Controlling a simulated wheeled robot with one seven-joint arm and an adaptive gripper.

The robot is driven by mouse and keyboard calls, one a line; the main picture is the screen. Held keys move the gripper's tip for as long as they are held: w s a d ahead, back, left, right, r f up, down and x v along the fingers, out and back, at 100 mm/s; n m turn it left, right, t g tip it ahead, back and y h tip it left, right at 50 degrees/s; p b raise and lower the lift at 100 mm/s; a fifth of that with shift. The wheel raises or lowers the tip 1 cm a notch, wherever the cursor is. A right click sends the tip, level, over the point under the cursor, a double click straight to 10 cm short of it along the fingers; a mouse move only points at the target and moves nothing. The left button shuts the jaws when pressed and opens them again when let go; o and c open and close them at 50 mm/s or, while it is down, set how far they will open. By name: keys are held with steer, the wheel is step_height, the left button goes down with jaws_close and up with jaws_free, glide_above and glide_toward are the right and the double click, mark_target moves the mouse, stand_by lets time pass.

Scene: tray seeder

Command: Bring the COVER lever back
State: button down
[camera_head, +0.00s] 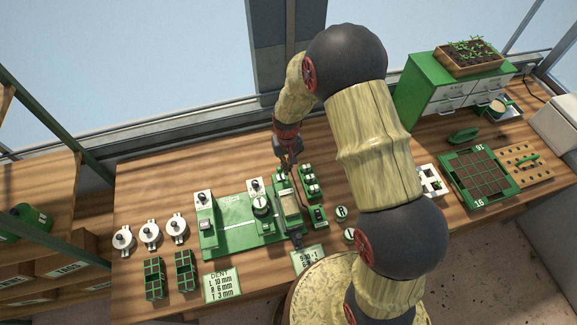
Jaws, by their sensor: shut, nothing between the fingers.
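The tray seeder machine (232,229) is a green unit on the wooden bench, with knobs, a dial and small levers. My gripper (290,168) points down above the machine's right part, near its back edge. It is shut and holds nothing. Whether it touches any part below cannot be told. Small green switch-like blocks (310,182) sit just right of the gripper, and a dark-topped green block (319,216) lies nearer the front. The word COVER is not readable at this size, so I cannot tell which piece is the COVER lever.
A seed tray (480,175) and a green drawer cabinet (450,90) are at the right. My arm hides part of the bench's middle right.

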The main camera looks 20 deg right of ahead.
steer(key=shift+a, duration=0.8)
step_height(320, 180, up, 6)
steer(key=d+p, duration=0.1)
steer(key=p, duration=0.2)
stand_by(0.5)
steer(key=shift+d, duration=0.1)
stand_by(0.3)
steer(key=s+d+r+t+b, duration=0.1)
steer(key=s+r+t+b, duration=0.1)
steer(key=s+b, duration=0.6)
steer(key=s+d+r+t+b, duration=0.1)
steer(key=s+r+b, duration=0.4)
steer(key=s+b, duration=0.2)
steer(key=s+d+r+t+b, duration=0.1)
steer(key=s+r+b, duration=0.3)
steer(key=s+b, duration=0.4)
steer(key=shift+s+d+r+t+b, duration=0.2)
steer(key=shift+s+d+t+b, duration=0.2)
steer(key=shift+s+t, duration=0.35)
